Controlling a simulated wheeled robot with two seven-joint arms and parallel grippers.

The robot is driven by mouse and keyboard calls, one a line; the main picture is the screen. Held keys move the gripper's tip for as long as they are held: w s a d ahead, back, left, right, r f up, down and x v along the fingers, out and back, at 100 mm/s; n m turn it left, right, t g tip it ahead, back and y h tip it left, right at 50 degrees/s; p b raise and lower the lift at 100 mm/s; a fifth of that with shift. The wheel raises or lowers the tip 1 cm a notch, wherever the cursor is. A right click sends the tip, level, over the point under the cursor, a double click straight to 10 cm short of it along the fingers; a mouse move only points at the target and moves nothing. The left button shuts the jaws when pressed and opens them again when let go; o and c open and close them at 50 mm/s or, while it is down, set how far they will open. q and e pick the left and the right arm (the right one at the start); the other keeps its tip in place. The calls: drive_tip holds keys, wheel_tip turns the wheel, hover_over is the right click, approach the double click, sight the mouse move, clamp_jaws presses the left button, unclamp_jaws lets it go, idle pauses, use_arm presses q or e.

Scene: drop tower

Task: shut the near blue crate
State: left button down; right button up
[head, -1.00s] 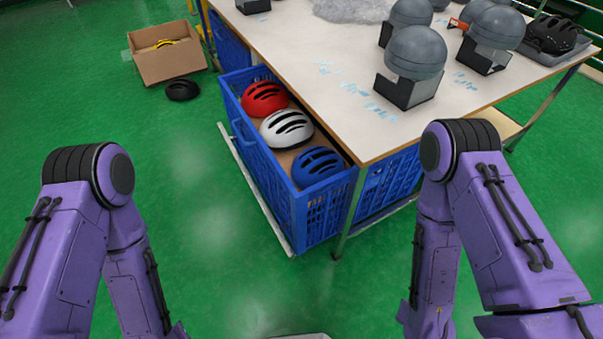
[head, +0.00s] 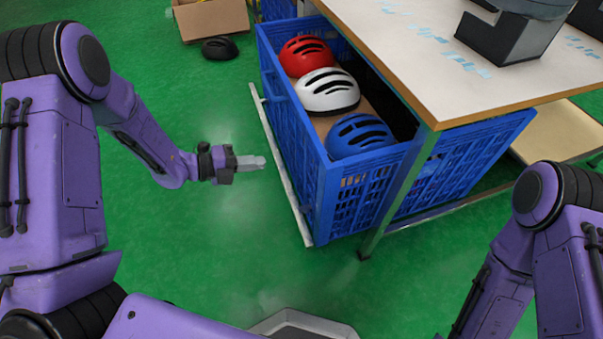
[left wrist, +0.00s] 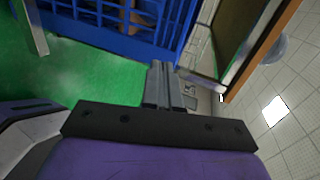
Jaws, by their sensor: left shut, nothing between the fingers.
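The near blue crate (head: 318,172) is pulled out from under the workbench, its open top showing past the table edge. It holds a red helmet (head: 306,56), a white helmet (head: 328,92) and a blue helmet (head: 359,135). My left gripper (head: 262,163) is shut and empty, left of the crate's long outer side and apart from it. In the left wrist view the shut fingers (left wrist: 157,84) point toward blue crate wall (left wrist: 107,22). My right gripper is out of view; only part of that arm shows at the lower right.
The workbench (head: 440,90) overhangs the crate, with a metal leg (head: 398,192) at its near corner. A pale rail (head: 281,170) runs low along the crate's outer side. A cardboard box (head: 212,17) and a black helmet (head: 219,49) are on the green floor.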

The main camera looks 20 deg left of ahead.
sight(316, 158)
use_arm(q)
drive_tip(key=shift+m, duration=0.3)
drive_tip(key=x, duration=0.4)
drive_tip(key=b+x, duration=0.1)
drive_tip(key=x, duration=0.3)
drive_tip(key=b+x, duration=0.1)
drive_tip(key=x, duration=0.3)
drive_tip(key=shift+w+d+r, duration=0.1)
drive_tip(key=shift+d+r, duration=0.15)
drive_tip(key=shift+d, duration=0.25)
drive_tip(key=shift+w+d+r, duration=0.1)
drive_tip(key=shift+w+d, duration=0.2)
drive_tip(key=shift+d, duration=0.1)
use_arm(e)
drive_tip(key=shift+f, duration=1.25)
use_arm(q)
drive_tip(key=shift+d, duration=0.1)
